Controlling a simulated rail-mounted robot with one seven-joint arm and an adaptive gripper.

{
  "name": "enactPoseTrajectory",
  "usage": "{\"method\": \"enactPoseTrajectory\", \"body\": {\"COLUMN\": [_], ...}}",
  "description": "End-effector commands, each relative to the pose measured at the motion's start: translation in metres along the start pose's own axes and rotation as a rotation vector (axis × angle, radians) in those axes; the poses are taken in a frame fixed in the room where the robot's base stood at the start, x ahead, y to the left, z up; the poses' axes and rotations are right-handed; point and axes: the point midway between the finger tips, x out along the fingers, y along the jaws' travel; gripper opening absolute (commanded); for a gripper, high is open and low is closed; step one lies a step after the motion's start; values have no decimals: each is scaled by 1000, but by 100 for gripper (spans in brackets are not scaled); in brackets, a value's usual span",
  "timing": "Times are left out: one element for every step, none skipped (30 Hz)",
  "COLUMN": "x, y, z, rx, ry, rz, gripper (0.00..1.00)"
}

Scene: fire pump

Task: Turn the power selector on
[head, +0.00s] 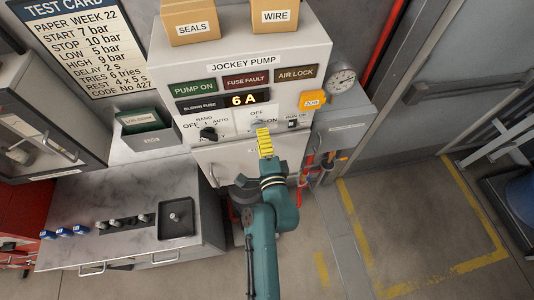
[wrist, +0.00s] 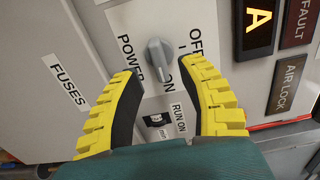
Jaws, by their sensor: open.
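The power selector is a grey knob (wrist: 158,58) on a white plate lettered POWER, OFF and ON, in the wrist view. Its grip runs nearly up and down in that picture; which mark it points to is unclear. In the head view the selector (head: 257,125) is small and partly covered by my gripper. My gripper (wrist: 160,70) has yellow ribbed fingers with dark pads, spread apart on both sides of the knob. Gaps show between the pads and the knob, and nothing is held. In the head view my gripper (head: 264,138) is at the lower front of the jockey pump panel (head: 243,60).
A black HAND/AUTO knob (head: 208,134) is left of the selector. A marble-topped counter (head: 85,205) with a dark tray (head: 176,233) stands lower left.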

Motion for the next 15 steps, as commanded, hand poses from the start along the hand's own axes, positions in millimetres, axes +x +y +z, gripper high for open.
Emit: {"method": "enactPoseTrajectory", "body": {"x": [-14, -21, -31, -38, -45, -53, -58, -64, -70, -74, -76, -80, -81, -82, -82], "y": [2, 2, 2, 2, 2, 1, 1, 1, 1, 1, 1, 0, 0, 0, 0], "z": [0, 0, 0, -1, -1, -1, -1, -1, -1, -1, -1, 0, 0, 0, 0], "rx": [1, 1, 0, 1, 1, 1, 1, 1, -1, -1, 0, 0, 1, 1, 1], "ry": [1, 2, 2, 2, 2, 2, 2, 3, 2, 2, 1, 1, 1, 1, 1], "rz": [3, 2, 4, 4, 3, 2, 2, 2, 2, 2, 2, 2, 1, 1, 1], "gripper": [40, 40, 40, 40, 40, 40, 40, 40, 40, 40, 40, 40, 40, 40, 40]}}
